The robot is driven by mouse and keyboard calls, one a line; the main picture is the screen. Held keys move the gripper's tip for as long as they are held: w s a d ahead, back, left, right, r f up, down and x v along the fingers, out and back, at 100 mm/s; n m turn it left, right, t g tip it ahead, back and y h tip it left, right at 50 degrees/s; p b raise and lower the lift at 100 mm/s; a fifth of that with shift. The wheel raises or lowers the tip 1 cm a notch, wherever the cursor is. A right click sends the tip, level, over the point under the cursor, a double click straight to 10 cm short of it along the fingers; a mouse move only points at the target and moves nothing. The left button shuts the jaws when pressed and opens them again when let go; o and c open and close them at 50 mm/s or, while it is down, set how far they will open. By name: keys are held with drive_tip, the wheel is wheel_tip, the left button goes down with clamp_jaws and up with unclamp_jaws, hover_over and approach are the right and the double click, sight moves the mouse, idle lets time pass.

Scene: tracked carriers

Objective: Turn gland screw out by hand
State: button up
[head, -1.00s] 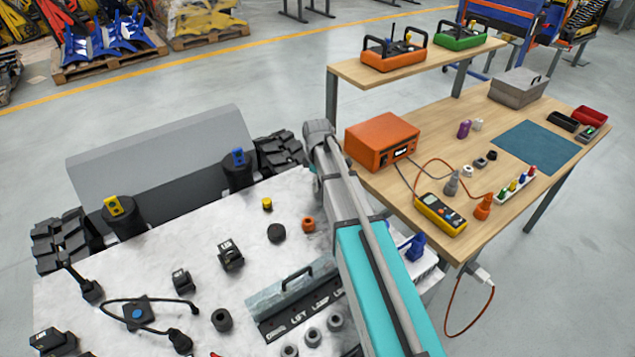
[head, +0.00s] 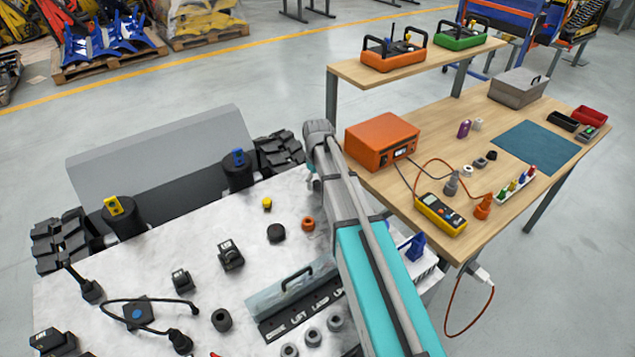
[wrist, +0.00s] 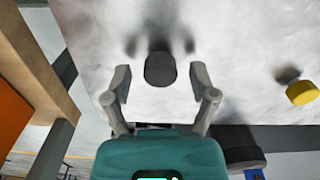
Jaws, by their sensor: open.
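My gripper (wrist: 159,85) is open in the wrist view. A dark, round-ended cylindrical part (wrist: 160,69), which may be the gland screw, stands between its two fingertips on the pale, marbled top (wrist: 225,30). Gaps show between the part and both fingers, so nothing is gripped. In the head view my arm hides the fingers and this part. The gland screw cannot be told by name among the small parts there. A black round knob (head: 276,232) and an orange ring-like part (head: 308,223) sit left of my arm.
A yellow cap (wrist: 297,88) stands right of my gripper in the wrist view; the head view shows it too (head: 267,203). Black posts with a yellow top (head: 114,206) and a blue top (head: 238,157) rise at the edge. A wooden bench (head: 450,150) with an orange box (head: 382,141) is close on the right.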

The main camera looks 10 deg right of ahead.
drive_tip(key=m, duration=0.4)
drive_tip(key=shift+m, duration=0.3)
drive_tip(key=m, duration=0.5)
drive_tip(key=m, duration=0.4)
drive_tip(key=shift+m, duration=0.4)
drive_tip(key=m, duration=0.5)
idle(0.4)
